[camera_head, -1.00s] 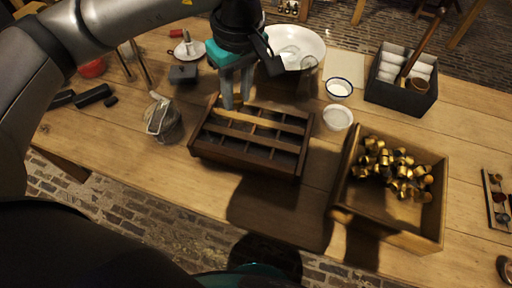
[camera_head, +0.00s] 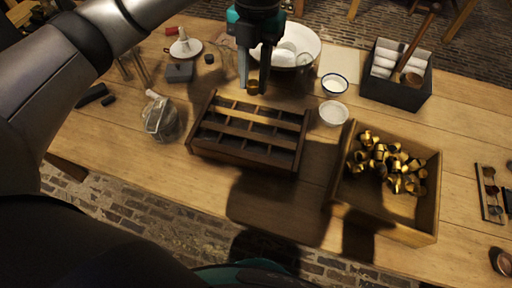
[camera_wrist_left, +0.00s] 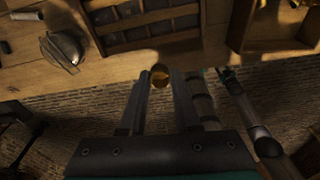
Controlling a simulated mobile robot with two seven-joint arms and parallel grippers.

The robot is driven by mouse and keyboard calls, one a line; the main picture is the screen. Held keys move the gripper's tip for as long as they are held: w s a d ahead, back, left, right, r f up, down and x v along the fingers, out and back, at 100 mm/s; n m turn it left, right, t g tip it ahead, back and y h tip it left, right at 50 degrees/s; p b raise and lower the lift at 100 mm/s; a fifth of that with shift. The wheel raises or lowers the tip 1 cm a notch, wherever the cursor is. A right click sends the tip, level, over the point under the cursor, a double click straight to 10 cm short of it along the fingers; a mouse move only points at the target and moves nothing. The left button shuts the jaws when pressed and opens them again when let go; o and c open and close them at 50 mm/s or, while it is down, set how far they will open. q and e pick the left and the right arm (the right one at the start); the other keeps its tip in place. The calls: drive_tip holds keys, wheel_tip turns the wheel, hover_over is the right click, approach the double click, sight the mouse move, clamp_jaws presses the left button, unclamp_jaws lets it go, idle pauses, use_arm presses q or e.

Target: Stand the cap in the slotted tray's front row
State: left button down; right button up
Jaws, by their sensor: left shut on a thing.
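My left gripper (camera_head: 252,84) is shut on a small brass cap (camera_head: 253,87). It holds the cap in the air near the back edge of the slotted tray. The cap (camera_wrist_left: 160,76) also shows between the fingertips in the left wrist view. The dark wooden slotted tray (camera_head: 235,155) lies on the table, with rows of compartments split by thin dividers. Its compartments look empty from here. In the left wrist view part of the tray (camera_wrist_left: 150,40) shows at the top. My right gripper is not seen.
A wooden crate (camera_head: 385,228) with several brass caps stands right of the tray. A glass jar (camera_head: 160,120) stands to its left. Small white bowls (camera_head: 333,113) and a large white bowl (camera_head: 308,40) are behind. A dark box (camera_head: 400,95) with white rolls stands back right.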

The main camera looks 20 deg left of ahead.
use_arm(q)
drive_tip(key=n, duration=0.2)
drive_tip(key=shift+w+d+n, duration=0.1)
drive_tip(key=shift+d+n, duration=0.1)
drive_tip(key=shift+n, duration=0.2)
drive_tip(key=shift+f, duration=0.3)
wheel_tip(320, 180, down, 19)
drive_tip(key=shift+f+b, duration=0.15)
drive_tip(key=shift+b, duration=1)
drive_tip(key=shift+f, duration=0.1)
drive_tip(key=shift+f+b, duration=0.45)
drive_tip(key=shift+f, duration=0.05)
drive_tip(key=c, duration=0.6)
unclamp_jaws()
drive_tip(key=shift+r, duration=0.15)
